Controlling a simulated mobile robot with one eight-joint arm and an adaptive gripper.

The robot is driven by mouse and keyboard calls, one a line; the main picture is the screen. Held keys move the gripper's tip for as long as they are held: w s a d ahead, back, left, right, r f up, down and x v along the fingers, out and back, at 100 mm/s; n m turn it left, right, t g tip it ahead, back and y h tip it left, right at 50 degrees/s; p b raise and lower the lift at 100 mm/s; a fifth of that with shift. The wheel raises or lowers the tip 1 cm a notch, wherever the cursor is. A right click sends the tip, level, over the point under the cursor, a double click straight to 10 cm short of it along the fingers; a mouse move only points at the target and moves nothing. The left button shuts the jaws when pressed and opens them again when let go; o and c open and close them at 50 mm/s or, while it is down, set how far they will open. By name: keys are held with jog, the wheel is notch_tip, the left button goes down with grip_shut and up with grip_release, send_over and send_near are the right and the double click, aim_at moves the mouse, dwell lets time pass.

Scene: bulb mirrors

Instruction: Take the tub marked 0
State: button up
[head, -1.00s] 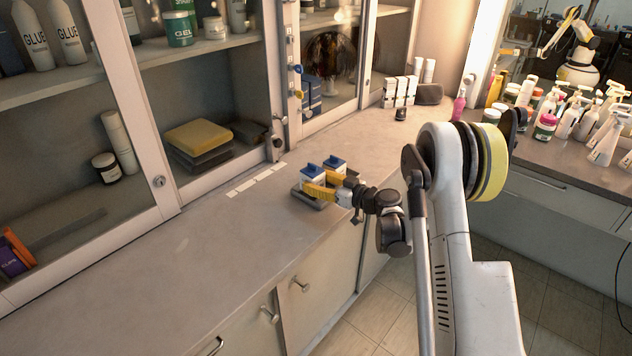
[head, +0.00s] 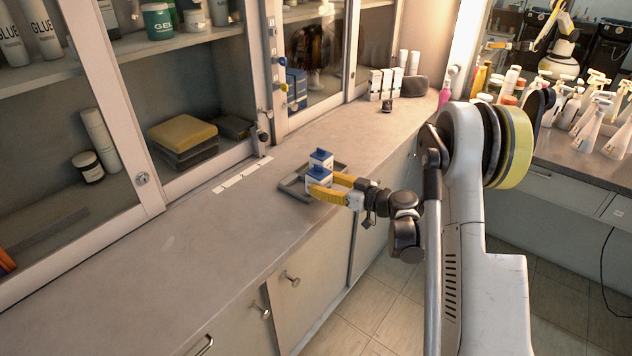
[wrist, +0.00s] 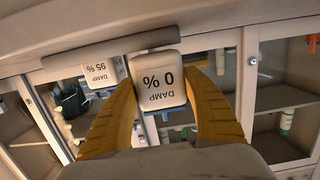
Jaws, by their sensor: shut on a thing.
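The tub marked 0 % (wrist: 158,82) is white with a dark "DAMP 0 %" label, seen upside down in the wrist view. My gripper (wrist: 160,88) is shut on it, one yellow finger on each side. In the head view this tub is the nearer blue-topped one (head: 318,179), with my gripper (head: 324,184) around it. A like tub marked 95 % (wrist: 98,73) stands left of it in the wrist view; it is the farther one (head: 320,159) in the head view. I cannot tell whether the held tub is clear of the grey tray (head: 291,186).
The counter (head: 215,235) is mostly bare on the near left. Glass-fronted cabinets (head: 140,120) rise behind it. White boxes (head: 382,84) and a pink bottle (head: 446,86) stand farther along. Many bottles crowd the far right counter.

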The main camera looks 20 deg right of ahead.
jog(key=f+b+v, duration=0.1)
jog(key=v, duration=0.8)
jog(key=shift+s+d+f, duration=0.15)
jog(key=shift+s+d, duration=0.1)
jog(key=shift+s, duration=0.05)
dwell(0.5)
jog(key=s+a+r+m+t+h, duration=0.2)
jog(key=s+a+r+m+h, duration=0.1)
jog(key=s+a+r, duration=0.4)
jog(key=a+r+h, duration=0.1)
jog(key=a, duration=0.2)
jog(key=shift+s+r+m+h, duration=0.3)
jog(key=shift+r+m+h, duration=0.1)
